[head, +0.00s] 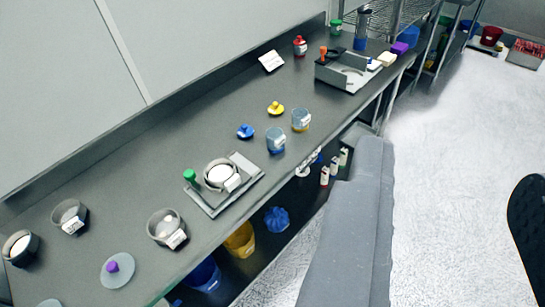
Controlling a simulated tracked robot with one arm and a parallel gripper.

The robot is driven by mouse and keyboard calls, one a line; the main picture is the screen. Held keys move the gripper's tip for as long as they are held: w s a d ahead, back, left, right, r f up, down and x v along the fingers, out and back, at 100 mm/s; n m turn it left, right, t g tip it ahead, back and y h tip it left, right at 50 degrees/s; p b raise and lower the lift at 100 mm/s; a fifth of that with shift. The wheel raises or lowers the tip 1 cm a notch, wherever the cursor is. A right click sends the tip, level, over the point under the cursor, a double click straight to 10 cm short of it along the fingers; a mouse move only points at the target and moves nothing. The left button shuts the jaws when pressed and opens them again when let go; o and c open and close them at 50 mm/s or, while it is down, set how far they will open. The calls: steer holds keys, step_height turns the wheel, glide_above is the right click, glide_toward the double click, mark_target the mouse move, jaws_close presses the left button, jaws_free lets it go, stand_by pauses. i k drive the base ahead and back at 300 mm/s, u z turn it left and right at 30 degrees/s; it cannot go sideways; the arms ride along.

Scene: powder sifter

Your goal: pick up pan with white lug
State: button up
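Several round grey pans stand on the left part of the long dark counter. One pan (160,236) near the front edge has a white block or label at its lower right rim. Another pan (62,211) further back has a white piece at its front. A dark-rimmed pan (30,252) with a pale inside stands at the far left. A pan (211,168) with a white disc inside and a white piece at its front sits on a grey sifter base. Which white piece is a lug, I cannot tell. My gripper is not in view.
The counter (150,150) runs along a wall. A purple-knobbed lid (116,276), blue-labelled jars (276,140), small blue and yellow lids (245,131), and a second device (345,75) stand on it. Bins and bottles sit below. The pale floor (450,130) is open at right.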

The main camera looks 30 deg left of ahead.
mark_target(221, 173)
steer(key=u, duration=0.05)
steer(key=i, duration=0.85)
steer(key=u, duration=0.45)
